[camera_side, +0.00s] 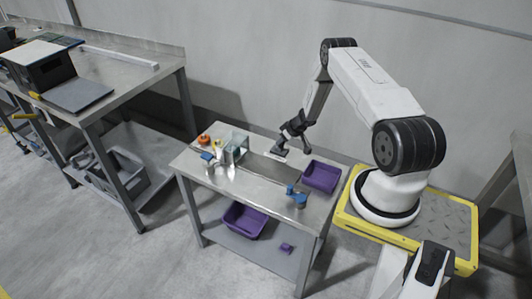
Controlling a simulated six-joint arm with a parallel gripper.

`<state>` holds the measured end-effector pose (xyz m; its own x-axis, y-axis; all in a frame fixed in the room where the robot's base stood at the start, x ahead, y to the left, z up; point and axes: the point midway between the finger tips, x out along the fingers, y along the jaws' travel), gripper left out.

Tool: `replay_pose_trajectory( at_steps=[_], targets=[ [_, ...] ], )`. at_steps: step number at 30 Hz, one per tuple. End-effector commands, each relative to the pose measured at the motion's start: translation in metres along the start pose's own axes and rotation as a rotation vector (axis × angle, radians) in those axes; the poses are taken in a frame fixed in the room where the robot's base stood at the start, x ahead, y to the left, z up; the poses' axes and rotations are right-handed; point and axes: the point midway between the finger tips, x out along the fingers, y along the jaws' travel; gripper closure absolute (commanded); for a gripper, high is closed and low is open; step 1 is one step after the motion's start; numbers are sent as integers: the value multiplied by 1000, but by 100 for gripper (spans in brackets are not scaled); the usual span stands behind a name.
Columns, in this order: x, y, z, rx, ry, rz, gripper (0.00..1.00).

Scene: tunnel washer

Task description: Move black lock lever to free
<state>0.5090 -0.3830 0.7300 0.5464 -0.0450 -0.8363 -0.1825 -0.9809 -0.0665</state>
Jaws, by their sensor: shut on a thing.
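My gripper (282,149) is above the small steel table, left of a purple bin. It is shut on a small pale, flat thing (279,152), too small here to identify. The tunnel washer seems to be the dark box (40,66) with a light top on the long steel bench at the left, well away from my gripper. A grey flap or tray (78,95) lies in front of it. I cannot make out the black lock lever or its position.
The small steel table (255,191) holds a purple bin (321,176), a clear box (236,147), a blue-topped item (297,196) and several small bottles and tools at its left. A second purple bin (244,221) is on the lower shelf. The table's front middle is clear.

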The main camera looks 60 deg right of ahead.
Motion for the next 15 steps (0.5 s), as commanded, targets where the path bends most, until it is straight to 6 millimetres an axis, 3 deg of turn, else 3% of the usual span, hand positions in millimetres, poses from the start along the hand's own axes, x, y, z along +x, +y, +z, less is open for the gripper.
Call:
replay_pose_trajectory(
  at_steps=[15],
  targets=[
    [2, -2, 0, -3, -60, 15, 100]
  ],
)
